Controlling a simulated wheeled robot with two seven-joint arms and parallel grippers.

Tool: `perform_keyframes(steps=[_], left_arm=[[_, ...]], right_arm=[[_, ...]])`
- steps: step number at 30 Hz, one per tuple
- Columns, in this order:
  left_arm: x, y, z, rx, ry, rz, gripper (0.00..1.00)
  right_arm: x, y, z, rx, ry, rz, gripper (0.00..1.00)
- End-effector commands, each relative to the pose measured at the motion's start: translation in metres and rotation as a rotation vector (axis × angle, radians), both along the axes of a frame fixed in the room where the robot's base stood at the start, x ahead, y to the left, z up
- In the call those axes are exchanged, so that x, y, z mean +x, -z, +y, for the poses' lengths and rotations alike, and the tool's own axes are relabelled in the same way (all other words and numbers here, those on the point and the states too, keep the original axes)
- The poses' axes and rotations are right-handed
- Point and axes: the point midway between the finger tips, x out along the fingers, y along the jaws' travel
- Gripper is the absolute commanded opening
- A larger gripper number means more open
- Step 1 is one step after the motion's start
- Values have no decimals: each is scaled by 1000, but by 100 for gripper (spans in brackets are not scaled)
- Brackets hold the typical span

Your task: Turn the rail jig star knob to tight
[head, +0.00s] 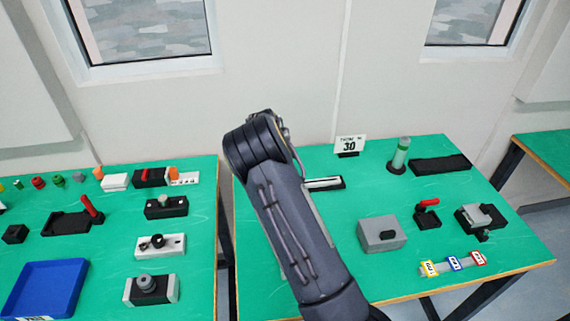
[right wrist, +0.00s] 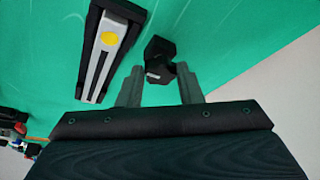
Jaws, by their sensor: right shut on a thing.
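The rail jig is a black base with a silver rail (right wrist: 105,50) and a yellow dot, in the upper left of the right wrist view. Part of it shows in the head view (head: 323,184) beside my arm. The black star knob (right wrist: 157,52) lies between the fingers of my right gripper (right wrist: 160,70), next to the rail. The gripper is shut on the knob, with one finger on each side. A small pale mark shows on the knob. In the head view my right arm hides the gripper and the knob. My left gripper is not in view.
A card reading 30 (head: 350,142) stands behind the jig.

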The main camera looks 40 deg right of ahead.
Motion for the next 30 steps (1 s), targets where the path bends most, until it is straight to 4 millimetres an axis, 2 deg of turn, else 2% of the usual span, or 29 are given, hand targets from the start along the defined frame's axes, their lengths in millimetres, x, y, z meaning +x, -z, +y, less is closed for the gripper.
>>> perform_keyframes(steps=[8, 9, 14, 23, 26, 30], left_arm=[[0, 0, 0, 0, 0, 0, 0], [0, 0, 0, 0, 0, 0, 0], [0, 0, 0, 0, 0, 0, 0], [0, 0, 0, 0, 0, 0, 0], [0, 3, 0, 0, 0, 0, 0], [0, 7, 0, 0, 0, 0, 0]], right_arm=[[0, 0, 0, 1, 3, -2, 10], [0, 0, 0, 1, 3, -2, 34], [0, 0, 0, 1, 2, -2, 54], [0, -1, 1, 0, 1, -1, 54], [0, -9, 4, -1, 0, -3, 54], [0, -31, 13, 1, 0, -5, 54]])
